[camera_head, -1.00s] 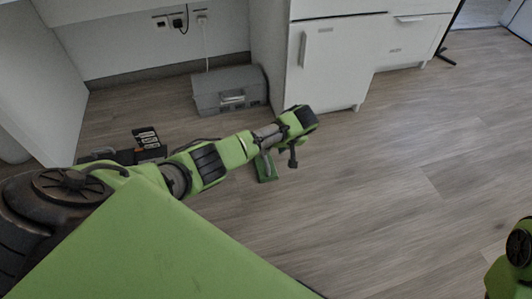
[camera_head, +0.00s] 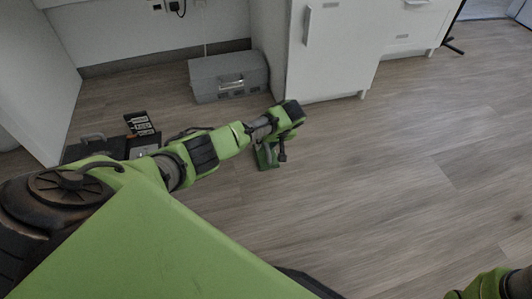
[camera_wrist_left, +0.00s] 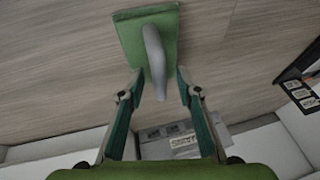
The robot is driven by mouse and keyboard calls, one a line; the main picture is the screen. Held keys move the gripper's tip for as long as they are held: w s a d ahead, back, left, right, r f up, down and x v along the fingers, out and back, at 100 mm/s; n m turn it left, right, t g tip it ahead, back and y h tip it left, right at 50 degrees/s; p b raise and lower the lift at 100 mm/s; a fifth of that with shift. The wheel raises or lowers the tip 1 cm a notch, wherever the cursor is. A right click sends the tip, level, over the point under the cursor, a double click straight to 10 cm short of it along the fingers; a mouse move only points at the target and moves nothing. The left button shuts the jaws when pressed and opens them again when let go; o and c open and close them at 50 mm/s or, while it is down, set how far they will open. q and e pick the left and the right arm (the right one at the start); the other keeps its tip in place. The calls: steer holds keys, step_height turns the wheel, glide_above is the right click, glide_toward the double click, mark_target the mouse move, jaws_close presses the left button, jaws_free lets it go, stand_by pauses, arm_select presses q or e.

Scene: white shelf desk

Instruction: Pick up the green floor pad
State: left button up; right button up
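The green floor pad (camera_head: 264,159) lies on the wood floor in the head view, partly hidden behind my left arm's end. In the left wrist view the pad (camera_wrist_left: 127,32) is a flat green block with a grey curved handle (camera_wrist_left: 155,62). My left gripper (camera_wrist_left: 159,75) is open, with one finger on each side of the handle; a gap shows between the handle and each fingertip. In the head view my left gripper (camera_head: 282,155) hangs right by the pad. Only part of my right arm shows at the bottom right; its gripper is out of view.
A grey toolbox (camera_head: 228,78) stands on the floor by the back wall. An open black case (camera_head: 120,145) lies at the left. White cabinets (camera_head: 335,50) stand behind the pad. The floor to the right is clear.

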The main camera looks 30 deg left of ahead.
arm_select(q)
steer(key=shift+a+f, duration=0.2)
steer(key=shift+f, duration=0.25)
steer(key=shift+r, duration=0.1)
jaws_close()
